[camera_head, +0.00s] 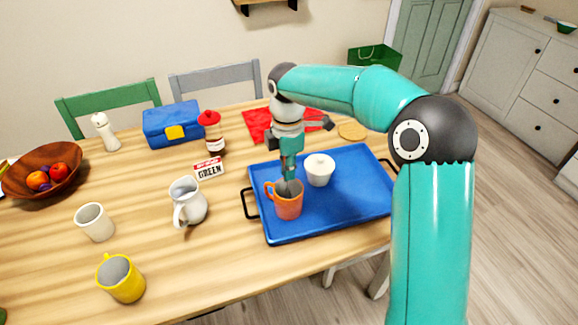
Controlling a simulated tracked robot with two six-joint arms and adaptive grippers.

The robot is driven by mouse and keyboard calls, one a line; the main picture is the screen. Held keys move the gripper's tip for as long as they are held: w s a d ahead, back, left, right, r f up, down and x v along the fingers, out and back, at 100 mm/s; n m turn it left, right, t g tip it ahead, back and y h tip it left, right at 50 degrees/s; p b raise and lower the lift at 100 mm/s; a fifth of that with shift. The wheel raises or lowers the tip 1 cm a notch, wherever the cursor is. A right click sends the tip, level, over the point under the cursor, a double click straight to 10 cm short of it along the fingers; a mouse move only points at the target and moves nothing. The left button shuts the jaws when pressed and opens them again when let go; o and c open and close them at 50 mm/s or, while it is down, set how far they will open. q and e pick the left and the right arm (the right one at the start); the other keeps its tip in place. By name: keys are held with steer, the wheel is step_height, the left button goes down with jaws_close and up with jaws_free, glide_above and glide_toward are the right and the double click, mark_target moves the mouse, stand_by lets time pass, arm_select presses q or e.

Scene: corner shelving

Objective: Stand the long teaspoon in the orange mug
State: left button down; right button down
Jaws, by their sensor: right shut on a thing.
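The orange mug (289,205) stands upright on the left part of the blue tray (345,215), its handle on the left. My right gripper (289,178) points down right over the mug's mouth, its fingertips at or just inside the rim. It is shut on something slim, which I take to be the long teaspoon. The spoon is mostly hidden by the fingers and the mug, so I cannot tell whether it touches the mug's bottom. My left gripper is not in view.
A white jug (188,202), a sign (209,168) and a red-capped bottle (213,135) are to the left. A yellow mug (121,279) and a white cup (95,222) stand farther left. The tray's right side is clear.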

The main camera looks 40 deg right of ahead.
steer(key=c, duration=1.2)
jaws_free()
steer(key=shift+r, duration=0.1)
step_height(320, 180, up, 12)
steer(key=shift+f, duration=0.1)
